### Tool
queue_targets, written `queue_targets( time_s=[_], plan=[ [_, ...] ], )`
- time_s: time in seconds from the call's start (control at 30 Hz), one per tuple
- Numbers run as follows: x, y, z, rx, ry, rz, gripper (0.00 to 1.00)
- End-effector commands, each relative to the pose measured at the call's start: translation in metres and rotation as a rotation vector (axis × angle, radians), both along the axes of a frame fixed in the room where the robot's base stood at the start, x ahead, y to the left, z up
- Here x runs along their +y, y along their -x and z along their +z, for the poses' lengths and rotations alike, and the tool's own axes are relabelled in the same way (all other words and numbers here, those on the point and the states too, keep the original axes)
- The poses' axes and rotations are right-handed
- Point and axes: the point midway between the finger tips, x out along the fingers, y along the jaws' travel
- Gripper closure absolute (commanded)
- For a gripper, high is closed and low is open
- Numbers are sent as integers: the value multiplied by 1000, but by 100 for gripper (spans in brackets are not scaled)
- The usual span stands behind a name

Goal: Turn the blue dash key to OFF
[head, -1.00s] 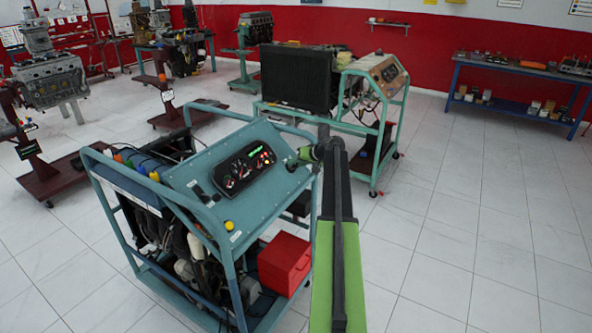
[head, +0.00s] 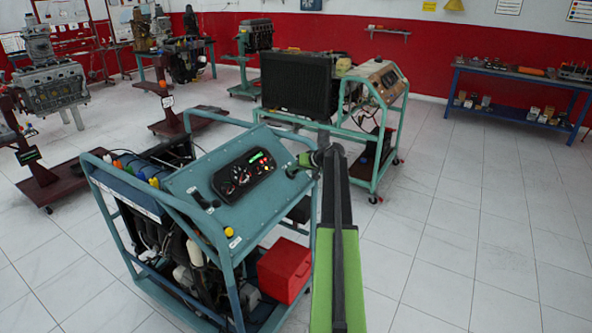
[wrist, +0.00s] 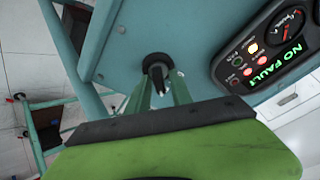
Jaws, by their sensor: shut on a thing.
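The teal dash panel (head: 200,187) tops the nearest engine trainer, with a black gauge cluster (head: 243,174) on it. My gripper (head: 300,166) is at the panel's right edge, beside the cluster. In the wrist view, the green fingers of my gripper (wrist: 160,92) are shut on a dark key (wrist: 158,76) that stands in a round black switch (wrist: 157,62). No blue shows on the key, and its markings cannot be read. The cluster in the wrist view (wrist: 258,62) shows a green NO FAULT text and lit red and amber lamps.
A red box (head: 284,271) sits low at the trainer's right side. The trainer's teal tube frame (head: 205,222) surrounds the panel. A second trainer with a radiator (head: 297,84) stands behind. Tiled floor (head: 470,230) to the right is clear.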

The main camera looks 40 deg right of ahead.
Motion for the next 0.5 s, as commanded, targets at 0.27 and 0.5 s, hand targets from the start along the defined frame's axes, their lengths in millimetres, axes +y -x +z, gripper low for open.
queue_targets(
  time_s=[0.27,0.5],
  plan=[
    [1,0,-1,-27,113,134,100],
    [1,0,-1,-58,248,290,100]
  ],
)
